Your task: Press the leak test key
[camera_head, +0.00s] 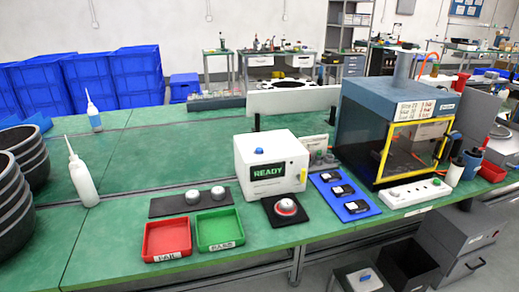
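A white box-shaped tester (272,166) stands on the green bench, with a dark display reading "READY" in green. I cannot tell from labels which of these is the leak test key. Neither of my grippers is in view, and nothing touches the tester.
A red tray (147,249) labelled "FAIL" and a green tray (235,240) stand front left of the tester. A blue board (361,209) with several dark pieces lies right of it, before a yellow-framed chamber (385,168).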

